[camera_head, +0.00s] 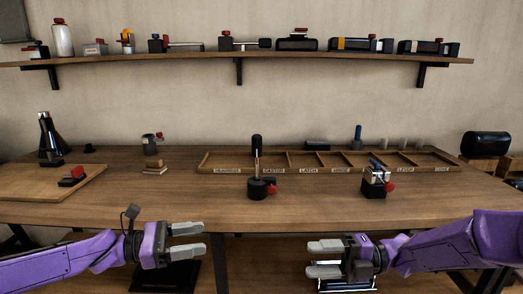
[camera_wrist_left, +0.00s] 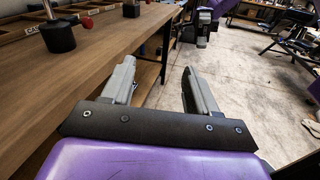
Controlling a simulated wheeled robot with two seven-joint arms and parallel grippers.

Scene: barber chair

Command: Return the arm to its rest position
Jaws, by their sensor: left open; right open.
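My left gripper (camera_head: 188,241) is open and empty in front of the table's near edge, at the left of the head view. In the left wrist view my left gripper (camera_wrist_left: 157,85) shows two grey fingers apart, with floor and the table edge between and beyond them. My right gripper (camera_head: 322,258) is open, its two grey fingers pointing left, below the table's front edge. My purple left arm (camera_head: 75,262) comes in from the left and my purple right arm (camera_head: 450,247) from the right. Neither gripper touches anything on the table.
The wooden table (camera_head: 200,205) carries a compartment tray (camera_head: 207,168), a black-based device with a red knob (camera_head: 262,188), another device (camera_head: 375,182) and a board (camera_head: 40,187) at left. A wall shelf (camera_head: 200,55) holds several mechanisms. The table's front middle is clear.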

